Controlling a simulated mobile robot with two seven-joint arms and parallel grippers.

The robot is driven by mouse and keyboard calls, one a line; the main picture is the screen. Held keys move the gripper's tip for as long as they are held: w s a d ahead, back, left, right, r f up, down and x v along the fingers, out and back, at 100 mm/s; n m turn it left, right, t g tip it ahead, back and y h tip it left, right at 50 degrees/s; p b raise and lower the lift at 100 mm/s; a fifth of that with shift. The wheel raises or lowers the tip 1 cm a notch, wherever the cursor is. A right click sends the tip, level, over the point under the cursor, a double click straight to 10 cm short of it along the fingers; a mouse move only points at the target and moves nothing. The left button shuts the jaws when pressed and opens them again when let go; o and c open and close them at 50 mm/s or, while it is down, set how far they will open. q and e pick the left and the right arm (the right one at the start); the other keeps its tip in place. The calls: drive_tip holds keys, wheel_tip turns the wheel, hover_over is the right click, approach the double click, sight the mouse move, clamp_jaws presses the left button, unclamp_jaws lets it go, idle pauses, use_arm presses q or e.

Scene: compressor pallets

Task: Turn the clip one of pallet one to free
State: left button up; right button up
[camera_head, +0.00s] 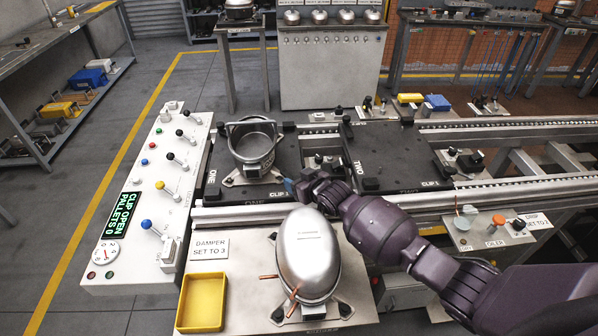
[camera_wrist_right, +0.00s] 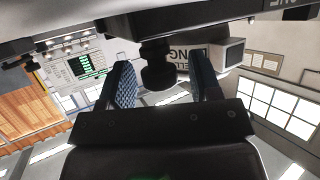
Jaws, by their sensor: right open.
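Pallet one (camera_head: 284,146) is a black plate marked ONE, carrying an open metal compressor shell (camera_head: 254,145). My right gripper (camera_head: 290,186) is at the pallet's front right corner, next to the CLIP 1 label (camera_head: 277,193). In the right wrist view its two blue ridged fingers (camera_wrist_right: 164,82) are apart, with a dark round knob (camera_wrist_right: 157,70), apparently clip one, between them. I see gaps on both sides of the knob. In the head view the gripper hides the clip, so its turn position cannot be told. My left gripper is not in view.
A closed silver compressor (camera_head: 308,255) stands in front of pallet one, close to my right arm. Pallet two (camera_head: 395,156) lies to the right. A control panel (camera_head: 150,200) with levers reads CLIP OPEN at the left. A yellow tray (camera_head: 202,302) sits front left.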

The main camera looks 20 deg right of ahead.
wheel_tip(320, 180, up, 10)
drive_tip(key=shift+f+p, duration=0.1)
drive_tip(key=shift+p, duration=0.35)
wheel_tip(320, 180, up, 10)
